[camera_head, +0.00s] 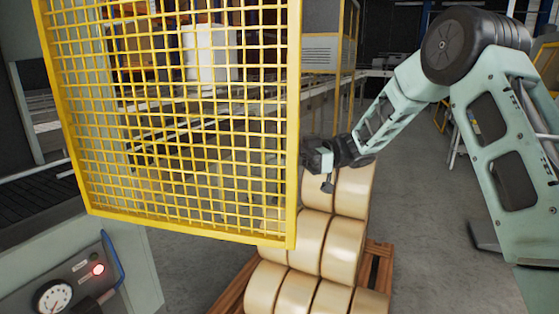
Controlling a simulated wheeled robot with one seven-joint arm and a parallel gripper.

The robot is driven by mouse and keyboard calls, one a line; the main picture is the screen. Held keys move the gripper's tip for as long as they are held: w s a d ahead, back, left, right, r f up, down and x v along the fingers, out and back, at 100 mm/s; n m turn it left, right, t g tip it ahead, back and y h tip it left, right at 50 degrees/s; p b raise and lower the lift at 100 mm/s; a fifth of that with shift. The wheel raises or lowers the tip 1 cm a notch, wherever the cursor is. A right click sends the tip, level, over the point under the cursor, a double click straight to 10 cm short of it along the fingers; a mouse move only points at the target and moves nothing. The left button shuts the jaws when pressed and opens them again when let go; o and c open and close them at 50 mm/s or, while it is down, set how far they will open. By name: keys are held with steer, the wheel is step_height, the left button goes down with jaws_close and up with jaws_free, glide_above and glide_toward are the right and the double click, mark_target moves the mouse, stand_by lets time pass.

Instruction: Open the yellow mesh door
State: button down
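The yellow mesh door (292,120) fills the left and middle of the head view, with its yellow frame and square grid. Machinery shows through the mesh. My gripper (308,158) is at the right upright of the door frame, about halfway down, with its dark fingers pointing left at the edge. I cannot tell whether the fingers touch the frame or are apart from it. Their gap is too small and dark to make out. My pale green arm reaches in from the right.
Stacked cream rolls (342,248) stand on a wooden pallet (376,262) below and behind the gripper. Grey floor (430,235) is open to the right of the pallet.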

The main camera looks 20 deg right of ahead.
steer(key=c, duration=1.5)
jaws_free()
steer(key=shift+a, duration=0.1)
steer(key=shift+s+d+b, duration=0.15)
steer(key=shift+d+b, duration=2.8)
steer(key=shift+d, duration=5.8)
